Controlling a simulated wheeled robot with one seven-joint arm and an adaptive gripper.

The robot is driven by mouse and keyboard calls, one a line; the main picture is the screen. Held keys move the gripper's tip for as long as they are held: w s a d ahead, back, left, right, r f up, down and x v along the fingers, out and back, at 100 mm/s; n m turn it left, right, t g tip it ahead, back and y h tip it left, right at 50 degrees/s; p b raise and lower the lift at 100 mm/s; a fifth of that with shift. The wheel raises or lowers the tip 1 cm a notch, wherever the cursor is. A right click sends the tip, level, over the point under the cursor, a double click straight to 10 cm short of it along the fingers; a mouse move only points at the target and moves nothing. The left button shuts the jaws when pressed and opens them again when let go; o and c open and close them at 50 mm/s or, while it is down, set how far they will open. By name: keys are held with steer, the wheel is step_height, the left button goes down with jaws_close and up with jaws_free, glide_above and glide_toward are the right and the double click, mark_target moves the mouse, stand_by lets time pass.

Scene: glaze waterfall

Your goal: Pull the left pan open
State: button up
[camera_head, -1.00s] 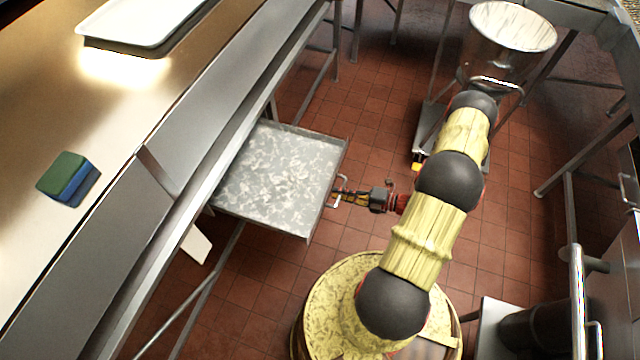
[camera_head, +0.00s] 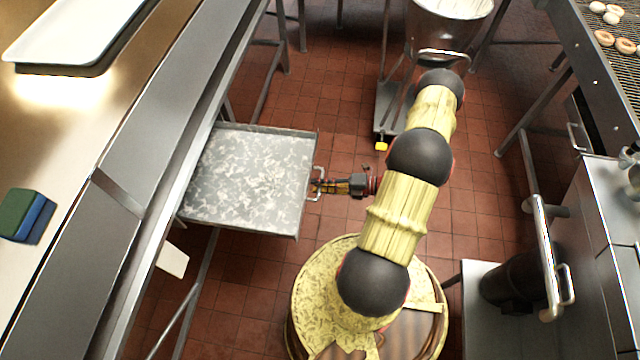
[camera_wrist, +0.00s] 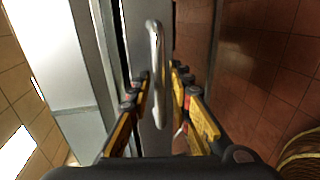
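The left pan (camera_head: 248,180) is a grey, speckled, shallow pan standing well out from under the steel counter on the left. Its metal handle (camera_head: 317,183) is on the right side. My gripper (camera_head: 322,186) is at this handle. In the wrist view, the bar of the handle (camera_wrist: 155,40) runs between the two yellow-and-black fingers of my gripper (camera_wrist: 159,78), which close in on it from both sides. The exact contact at the fingertips is hard to see.
The steel counter (camera_head: 110,192) runs along the left, with a white tray (camera_head: 75,35) and a green-blue sponge (camera_head: 25,215) on it. A bucket on a wheeled stand (camera_head: 440,35) is at the back. A conveyor with doughnuts (camera_head: 605,40) is at far right. Red tiled floor (camera_head: 340,100) is open around the pan.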

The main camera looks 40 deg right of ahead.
steer(key=shift+o, duration=0.6)
steer(key=v, duration=1.2)
